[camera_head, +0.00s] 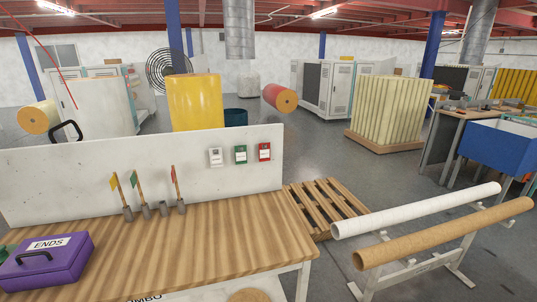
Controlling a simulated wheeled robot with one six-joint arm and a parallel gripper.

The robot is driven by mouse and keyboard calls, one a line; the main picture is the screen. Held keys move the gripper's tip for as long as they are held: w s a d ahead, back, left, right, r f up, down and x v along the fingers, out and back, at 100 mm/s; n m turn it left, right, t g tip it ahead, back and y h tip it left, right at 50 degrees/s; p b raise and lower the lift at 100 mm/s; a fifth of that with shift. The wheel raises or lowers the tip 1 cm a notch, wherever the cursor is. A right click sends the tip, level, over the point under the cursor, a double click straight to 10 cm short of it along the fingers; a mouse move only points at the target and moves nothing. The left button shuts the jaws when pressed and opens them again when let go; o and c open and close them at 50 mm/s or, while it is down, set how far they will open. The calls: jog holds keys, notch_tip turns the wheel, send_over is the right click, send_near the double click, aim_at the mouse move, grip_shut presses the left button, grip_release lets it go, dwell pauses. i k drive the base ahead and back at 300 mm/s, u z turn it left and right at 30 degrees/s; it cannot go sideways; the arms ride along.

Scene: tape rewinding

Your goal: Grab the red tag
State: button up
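A red tag (265,152) with a white label area is on the upright white board (70,175) behind the wooden bench, near the board's right end. It is the rightmost of three tags in a row, beside a green tag (240,155) and a white tag (216,157). A small red flag (174,174) on a stick stands in a grey holder on the bench, apart from the tags. My gripper is not in view.
Green (133,179) and yellow (114,182) flags stand in holders on the striped wooden bench (220,232). A purple "ENDS" box (48,264) sits at its left. Right of the bench are a pallet (325,207) and a rack with white (415,210) and brown (440,234) tubes.

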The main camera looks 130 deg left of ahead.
aim_at(264, 154)
jog(key=u, duration=3.5)
jog(key=i, duration=1.35)
jog(key=u, duration=1.75)
jog(key=i, duration=0.5)
jog(key=u, duration=0.1)
